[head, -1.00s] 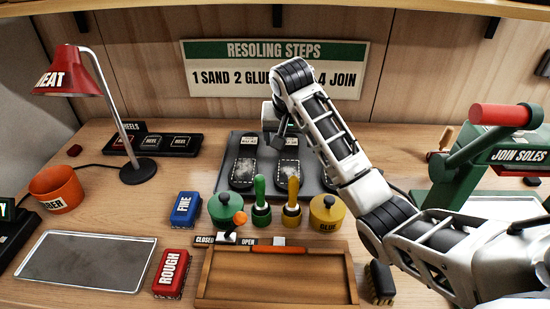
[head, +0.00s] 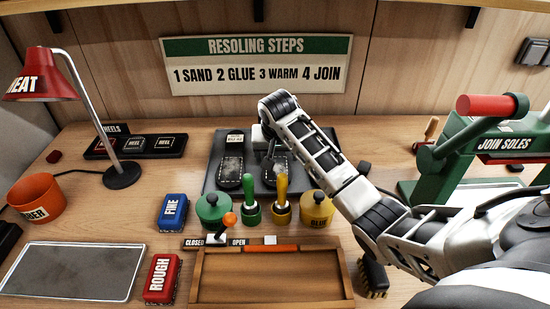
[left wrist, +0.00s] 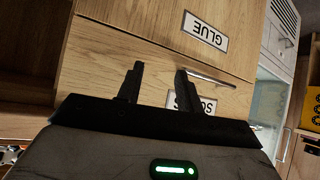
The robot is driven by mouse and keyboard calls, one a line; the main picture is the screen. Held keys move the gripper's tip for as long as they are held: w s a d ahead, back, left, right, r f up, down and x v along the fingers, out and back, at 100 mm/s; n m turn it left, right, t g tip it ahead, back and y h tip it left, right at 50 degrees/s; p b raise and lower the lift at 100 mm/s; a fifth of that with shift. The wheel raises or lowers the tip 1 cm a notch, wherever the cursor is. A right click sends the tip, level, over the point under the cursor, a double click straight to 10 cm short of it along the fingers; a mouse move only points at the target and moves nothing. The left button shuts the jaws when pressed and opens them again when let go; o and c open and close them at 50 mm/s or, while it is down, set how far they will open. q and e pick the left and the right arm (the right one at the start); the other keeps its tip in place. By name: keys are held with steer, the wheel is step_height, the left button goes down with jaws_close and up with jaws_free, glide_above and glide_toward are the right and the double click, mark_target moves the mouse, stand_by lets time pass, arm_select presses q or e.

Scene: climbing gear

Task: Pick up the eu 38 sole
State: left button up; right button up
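Two dark soles with pale dotted edges lie side by side on a grey tray (head: 213,180) in the head view: the left sole (head: 231,166) and the right sole (head: 277,178). A small white label (head: 235,138) stands behind the left one, too small to read; I cannot tell which sole is EU 38. My right gripper (head: 269,158) points down over the back of the right sole and hides part of it. Whether its fingers are open or touch the sole is unclear. My left gripper (left wrist: 157,82) is open and empty in the left wrist view, facing wooden drawers.
Green and yellow pots (head: 316,208) and brushes (head: 281,205) stand in front of the tray. A wooden tray (head: 272,290) is nearer. The green press (head: 470,150) stands right, the red lamp (head: 50,80) left.

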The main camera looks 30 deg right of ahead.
steer(key=c, duration=1)
